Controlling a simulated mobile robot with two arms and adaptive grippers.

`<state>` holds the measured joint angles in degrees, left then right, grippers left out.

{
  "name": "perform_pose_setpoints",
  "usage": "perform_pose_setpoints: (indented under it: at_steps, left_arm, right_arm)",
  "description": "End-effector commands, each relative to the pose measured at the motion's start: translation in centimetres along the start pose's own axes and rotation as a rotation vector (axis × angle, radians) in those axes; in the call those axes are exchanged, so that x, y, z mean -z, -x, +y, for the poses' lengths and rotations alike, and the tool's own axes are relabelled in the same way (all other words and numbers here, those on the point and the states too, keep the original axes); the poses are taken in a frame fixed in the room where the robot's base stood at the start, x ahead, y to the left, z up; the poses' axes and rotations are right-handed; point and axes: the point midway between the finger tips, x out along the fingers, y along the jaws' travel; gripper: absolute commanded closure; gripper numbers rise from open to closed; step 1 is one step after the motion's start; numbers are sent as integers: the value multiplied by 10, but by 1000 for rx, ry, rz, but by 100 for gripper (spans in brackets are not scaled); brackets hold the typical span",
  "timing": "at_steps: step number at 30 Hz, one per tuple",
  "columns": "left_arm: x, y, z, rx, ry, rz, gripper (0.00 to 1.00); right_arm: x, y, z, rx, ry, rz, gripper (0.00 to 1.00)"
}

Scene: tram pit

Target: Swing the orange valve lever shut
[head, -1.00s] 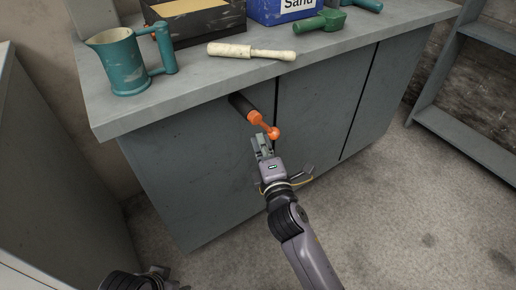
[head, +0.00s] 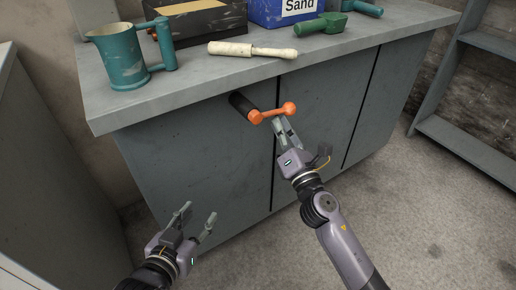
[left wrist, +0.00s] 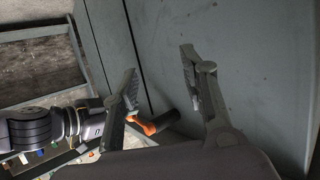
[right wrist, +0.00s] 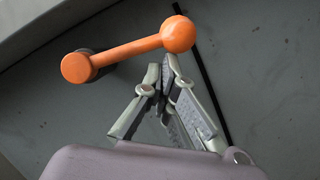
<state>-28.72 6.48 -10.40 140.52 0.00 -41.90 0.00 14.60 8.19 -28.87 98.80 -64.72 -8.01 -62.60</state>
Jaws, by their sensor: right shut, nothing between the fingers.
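The orange valve lever (head: 272,112) sits on a dark pipe stub (head: 241,104) on the grey cabinet front. Its arm points right and slightly up from the hub, with a ball at its end. My right gripper (head: 282,122) is shut and empty just below the ball. In the right wrist view, the fingertips (right wrist: 163,65) are right under the lever (right wrist: 130,52); I cannot tell if they touch it. My left gripper (head: 200,210) is open and empty, low and left in front of the cabinet. Part of the lever (left wrist: 150,126) also shows in the left wrist view.
The worktop (head: 190,85) overhangs the lever. Shelving (head: 470,140) stands at right. The floor in front is clear.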

Motion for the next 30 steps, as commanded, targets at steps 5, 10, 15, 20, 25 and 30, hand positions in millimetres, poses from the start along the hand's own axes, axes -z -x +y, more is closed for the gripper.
perform_pose_setpoints:
  at_steps: [5, 10, 15, 20, 25, 30]
  left_arm:
    - [14, -2, 2, -5, 0, 78, 60]
    - [22, -2, 3, -7, 0, 114, 60]
    - [25, -2, 3, -7, 1, 127, 60]
    - [25, -2, 3, -7, 0, 127, 60]
    - [25, -2, 3, -7, 0, 127, 60]
    - [28, -3, 4, -9, 1, 155, 60]
  right_arm:
    - [-6, -2, 0, -25, 68, -1, 100]
    - [-8, -3, 1, -38, 99, -1, 100]
    - [-9, -3, 2, -41, 109, -1, 100]
    - [-9, -3, 2, -41, 109, -1, 100]
    - [-9, -3, 2, -41, 108, -1, 100]
    - [-8, -3, -1, -41, 108, -1, 100]
